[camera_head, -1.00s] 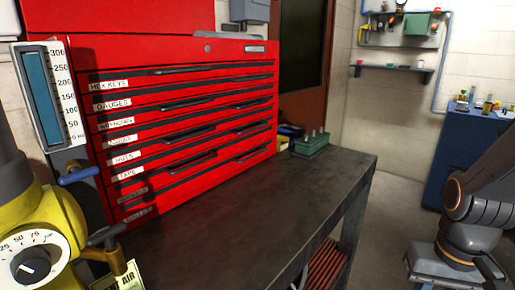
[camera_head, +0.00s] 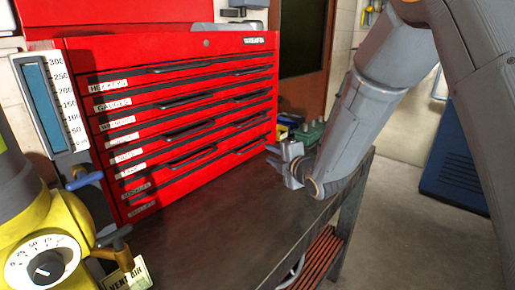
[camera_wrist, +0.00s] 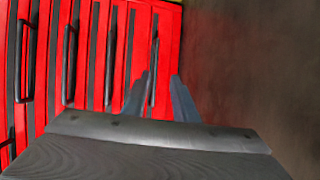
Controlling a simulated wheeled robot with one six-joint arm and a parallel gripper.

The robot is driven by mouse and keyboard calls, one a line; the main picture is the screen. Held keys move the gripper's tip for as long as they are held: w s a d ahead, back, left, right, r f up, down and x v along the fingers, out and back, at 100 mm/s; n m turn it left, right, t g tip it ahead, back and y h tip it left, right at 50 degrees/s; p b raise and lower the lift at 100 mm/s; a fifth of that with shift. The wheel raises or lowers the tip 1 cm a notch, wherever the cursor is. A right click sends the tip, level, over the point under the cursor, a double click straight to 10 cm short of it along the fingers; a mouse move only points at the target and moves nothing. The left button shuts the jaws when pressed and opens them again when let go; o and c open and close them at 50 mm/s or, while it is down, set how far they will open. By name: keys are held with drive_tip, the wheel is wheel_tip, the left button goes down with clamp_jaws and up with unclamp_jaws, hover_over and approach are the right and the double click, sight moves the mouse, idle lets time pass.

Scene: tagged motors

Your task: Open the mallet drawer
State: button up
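The red tool chest (camera_head: 180,110) stands on the dark workbench with its labelled drawers all shut. The mallet drawer (camera_head: 145,208) is the lowest one, its label at the left end near the bench top. My gripper (camera_head: 272,158) is just above the bench at the right end of the chest, pointing toward it and apart from it. In the wrist view the two fingers of my gripper (camera_wrist: 160,78) are spread with nothing between them. The red drawer fronts (camera_wrist: 100,50) show turned sideways there, with dark bar handles left of and around the fingers.
A yellow device with a dial (camera_head: 47,262) and a gauge board (camera_head: 50,105) stand at the left, close to the chest's left end. A green holder (camera_head: 308,133) sits at the bench's back right, behind my arm. The bench top (camera_head: 200,240) before the chest is clear.

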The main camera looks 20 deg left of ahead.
drive_tip(key=shift+a+r+n+y, duration=0.1)
drive_tip(key=shift+a+n+y, duration=0.25)
drive_tip(key=shift+a, duration=0.35)
drive_tip(key=shift+w+a, duration=0.1)
drive_tip(key=shift+a, duration=0.2)
drive_tip(key=p+x, duration=0.2)
drive_tip(key=x, duration=0.5)
drive_tip(key=shift+w+d, duration=0.1)
drive_tip(key=shift+d, duration=0.05)
clamp_jaws()
idle(0.4)
